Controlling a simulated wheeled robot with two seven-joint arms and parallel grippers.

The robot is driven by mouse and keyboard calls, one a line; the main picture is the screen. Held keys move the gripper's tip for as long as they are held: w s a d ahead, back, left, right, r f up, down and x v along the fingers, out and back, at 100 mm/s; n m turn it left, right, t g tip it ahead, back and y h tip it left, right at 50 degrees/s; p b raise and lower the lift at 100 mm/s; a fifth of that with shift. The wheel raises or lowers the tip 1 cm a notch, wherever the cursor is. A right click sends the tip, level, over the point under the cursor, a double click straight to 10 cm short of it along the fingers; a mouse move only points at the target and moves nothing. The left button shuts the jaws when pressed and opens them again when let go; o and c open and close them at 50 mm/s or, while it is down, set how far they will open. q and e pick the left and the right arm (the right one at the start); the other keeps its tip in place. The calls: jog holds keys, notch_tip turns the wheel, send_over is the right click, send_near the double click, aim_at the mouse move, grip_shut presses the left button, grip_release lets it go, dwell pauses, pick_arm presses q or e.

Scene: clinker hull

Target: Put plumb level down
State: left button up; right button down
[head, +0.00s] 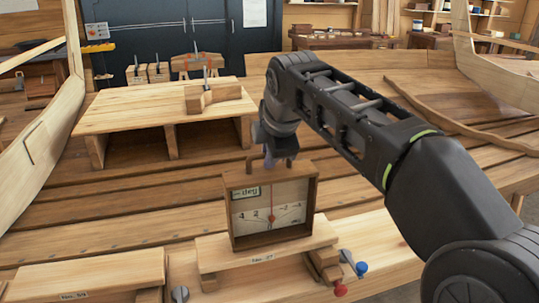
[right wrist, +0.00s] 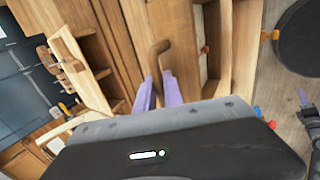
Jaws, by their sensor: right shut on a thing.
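The plumb level (head: 289,194) is an upright wooden box frame with a pale dial, a small "deg" label and a red needle pointing near the middle of its scale. Its handle (right wrist: 158,56) shows in the right wrist view. My right gripper (head: 272,161) is shut on the handle from above, with purple fingers (right wrist: 156,92) on either side of it. The level's bottom is at the top of a wooden block stand (head: 222,257) with a numbered label; I cannot tell whether it touches. My left gripper is not in view.
A second labelled block (head: 90,274) lies front left. Red (head: 340,290) and blue (head: 361,268) knobs stick out by the stand's right end. A raised wooden bench (head: 135,112) stands behind left. The planking between is clear. Curved ribs rise at both sides.

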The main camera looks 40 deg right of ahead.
jog(key=c, duration=1.9)
grip_release()
jog(key=shift+f, duration=0.15)
jog(key=o, duration=0.4)
jog(key=shift+o, duration=0.2)
jog(key=shift+f, duration=0.1)
jog(key=shift+r+p, duration=0.5)
jog(key=shift+r, duration=0.05)
jog(key=shift+s+r+b, duration=0.2)
jog(key=shift+b, duration=0.2)
jog(key=v, duration=1.1)
